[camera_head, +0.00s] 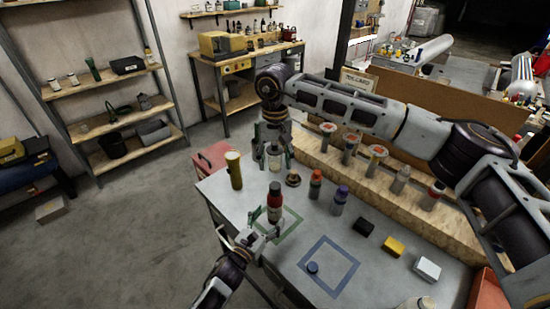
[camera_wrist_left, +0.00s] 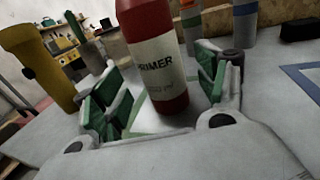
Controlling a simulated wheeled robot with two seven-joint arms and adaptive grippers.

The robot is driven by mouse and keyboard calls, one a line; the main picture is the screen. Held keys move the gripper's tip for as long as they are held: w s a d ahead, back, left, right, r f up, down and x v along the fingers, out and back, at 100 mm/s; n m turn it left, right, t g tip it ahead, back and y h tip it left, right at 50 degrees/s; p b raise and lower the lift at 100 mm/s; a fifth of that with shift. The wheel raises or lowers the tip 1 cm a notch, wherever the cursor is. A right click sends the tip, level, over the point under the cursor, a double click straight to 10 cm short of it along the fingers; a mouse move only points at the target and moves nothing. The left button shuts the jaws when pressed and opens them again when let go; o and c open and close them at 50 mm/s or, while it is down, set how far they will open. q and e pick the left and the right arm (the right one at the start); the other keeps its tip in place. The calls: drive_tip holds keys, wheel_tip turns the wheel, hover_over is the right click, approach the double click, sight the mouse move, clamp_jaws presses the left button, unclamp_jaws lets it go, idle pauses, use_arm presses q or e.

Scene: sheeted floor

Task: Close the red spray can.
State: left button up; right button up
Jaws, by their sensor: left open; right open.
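The red spray can (camera_head: 275,203), with a white label and dark top, stands upright inside a green square outline on the grey table. In the left wrist view the can (camera_wrist_left: 156,60) is labelled "…RIMER" and its top is cut off. My left gripper (camera_head: 265,223) is open low at the can, its green-padded fingers (camera_wrist_left: 160,92) on either side; I cannot tell whether they touch it. My right gripper (camera_head: 272,150) is open, pointing down beyond the can. A pale, glassy piece (camera_head: 274,155) shows between its fingers.
A yellow cylinder (camera_head: 234,170) stands left of the can. Orange-topped (camera_head: 315,184) and purple-topped (camera_head: 340,200) bottles stand to the right. Black (camera_head: 363,227), yellow (camera_head: 393,246) and white (camera_head: 427,269) blocks lie farther right. Several cans stand on a wooden rack behind.

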use_arm(q)
drive_tip(key=shift+v, duration=3.45)
drive_tip(key=shift+s+a, duration=0.15)
